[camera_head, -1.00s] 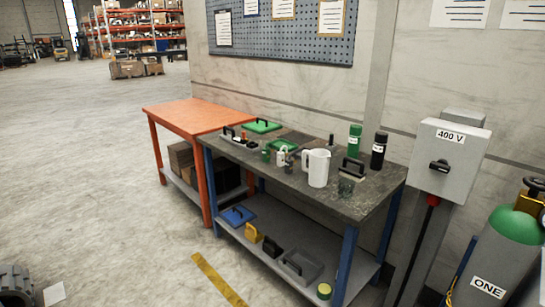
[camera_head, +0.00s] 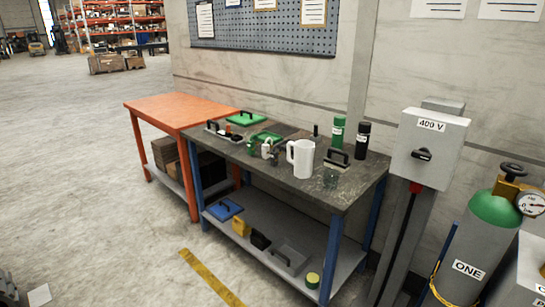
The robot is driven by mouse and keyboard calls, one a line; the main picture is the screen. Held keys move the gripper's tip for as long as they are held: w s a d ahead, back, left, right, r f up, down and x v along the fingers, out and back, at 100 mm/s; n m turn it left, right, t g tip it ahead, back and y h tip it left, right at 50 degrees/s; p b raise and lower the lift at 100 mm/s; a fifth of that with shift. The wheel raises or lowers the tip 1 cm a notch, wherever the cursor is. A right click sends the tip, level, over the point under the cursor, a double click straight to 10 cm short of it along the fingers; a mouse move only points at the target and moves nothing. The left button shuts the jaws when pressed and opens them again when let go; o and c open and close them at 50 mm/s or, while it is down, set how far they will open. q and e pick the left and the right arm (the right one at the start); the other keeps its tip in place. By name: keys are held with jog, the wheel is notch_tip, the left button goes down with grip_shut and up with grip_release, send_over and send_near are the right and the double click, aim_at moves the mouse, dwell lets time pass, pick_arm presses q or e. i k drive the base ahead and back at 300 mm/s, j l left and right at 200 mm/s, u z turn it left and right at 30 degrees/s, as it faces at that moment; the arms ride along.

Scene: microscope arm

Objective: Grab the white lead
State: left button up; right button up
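I cannot make out a white lead for certain. On the dark workbench (camera_head: 320,190) a white jug (camera_head: 302,160) stands upright near the middle. Small green and white items (camera_head: 266,149) stand left of the jug, too small to tell apart.
A green bottle (camera_head: 338,132) and a black bottle (camera_head: 363,140) stand at the bench's back right. An orange table (camera_head: 180,110) adjoins on the left. A 400 V box (camera_head: 430,150) and a green-topped cylinder (camera_head: 470,255) stand right.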

aim_at(266, 146)
jog(key=i+j+z, duration=0.1)
jog(key=z, duration=0.3)
jog(key=i+j+z, duration=0.1)
jog(key=z, duration=0.25)
jog(key=j+z, duration=0.1)
jog(key=z, duration=0.3)
jog(key=i+j+z, duration=0.25)
jog(key=j, duration=0.2)
jog(key=j+z, duration=0.3)
jog(key=j, duration=0.15)
jog(key=j+z, duration=0.2)
jog(key=j, duration=0.7)
jog(key=i+j, duration=0.1)
jog(key=j, duration=1.6)
jog(key=i, duration=0.35)
jog(key=z, duration=0.05)
